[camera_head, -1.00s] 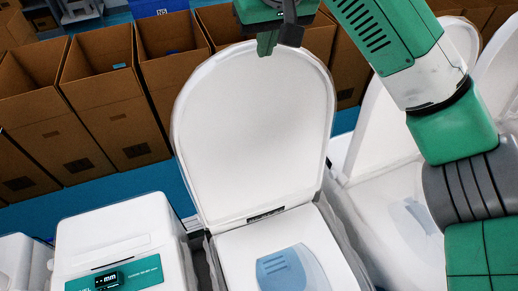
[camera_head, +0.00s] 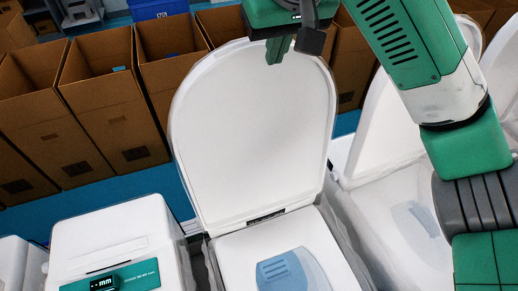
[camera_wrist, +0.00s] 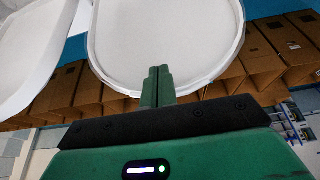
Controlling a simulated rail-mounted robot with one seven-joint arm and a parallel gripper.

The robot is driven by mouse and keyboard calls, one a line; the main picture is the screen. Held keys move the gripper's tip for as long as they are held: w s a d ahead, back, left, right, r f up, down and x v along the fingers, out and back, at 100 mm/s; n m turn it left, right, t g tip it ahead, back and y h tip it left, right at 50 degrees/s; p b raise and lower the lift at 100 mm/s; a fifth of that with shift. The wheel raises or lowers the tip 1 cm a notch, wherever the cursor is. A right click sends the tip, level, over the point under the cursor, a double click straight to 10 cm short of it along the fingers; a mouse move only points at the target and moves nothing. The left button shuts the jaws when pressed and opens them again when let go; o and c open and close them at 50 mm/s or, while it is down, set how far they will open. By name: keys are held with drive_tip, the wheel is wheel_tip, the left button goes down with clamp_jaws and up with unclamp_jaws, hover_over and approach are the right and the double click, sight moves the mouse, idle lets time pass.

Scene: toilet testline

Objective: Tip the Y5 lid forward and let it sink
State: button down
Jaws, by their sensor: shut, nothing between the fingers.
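The raised white lid (camera_head: 255,135) stands upright in the middle of the head view, hinged at the back of a white toilet (camera_head: 285,250). No Y5 label is readable. My gripper (camera_head: 278,50) is at the lid's top edge, with its green fingers together and empty. In the wrist view the closed fingers (camera_wrist: 157,85) overlap the rim of the lid (camera_wrist: 165,40). I cannot tell whether they touch it.
Open cardboard boxes (camera_head: 95,100) stand in a row behind. A closed white unit (camera_head: 115,235) with a green label is at left. Another toilet with a raised lid (camera_head: 385,130) stands close at right, partly behind my arm.

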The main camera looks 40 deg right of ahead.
drive_tip(key=shift+s+a, duration=0.25)
drive_tip(key=shift+s, duration=0.3)
drive_tip(key=shift+s+a, duration=0.2)
drive_tip(key=shift+s, duration=0.35)
wheel_tip(320, 180, up, 10)
drive_tip(key=p, duration=0.8)
idle(2.1)
